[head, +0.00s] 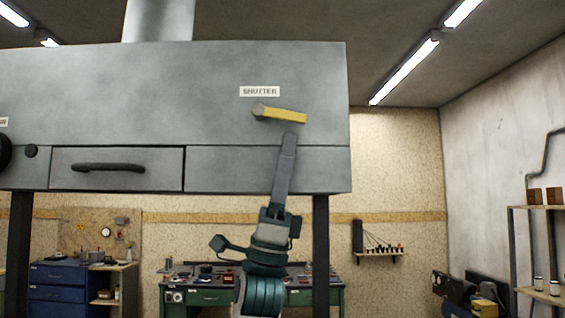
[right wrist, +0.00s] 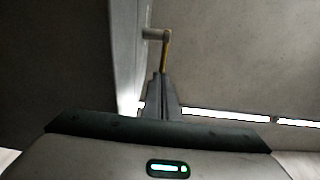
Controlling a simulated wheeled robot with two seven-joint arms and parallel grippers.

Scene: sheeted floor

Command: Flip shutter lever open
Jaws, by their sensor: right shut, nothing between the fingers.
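The shutter lever (head: 283,114) is a yellow bar on a round grey pivot, on the front of a large grey metal housing (head: 225,100). It points right and tilts slightly down, below a white SHUTTER label (head: 259,91). My right gripper (head: 290,136) is shut and empty, its fingertips just below the lever's right part; I cannot tell whether they touch it. In the right wrist view the lever (right wrist: 166,52) stands beyond the tips of my right gripper (right wrist: 160,76), with its pivot reaching out from the housing wall at left. My left gripper is not in view.
A drawer with a dark handle (head: 108,167) and a black knob (head: 31,151) are on the housing left of the lever. Dark legs (head: 321,250) hold the housing up. Workbenches (head: 207,294) and shelves stand behind. The space right of the housing is open.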

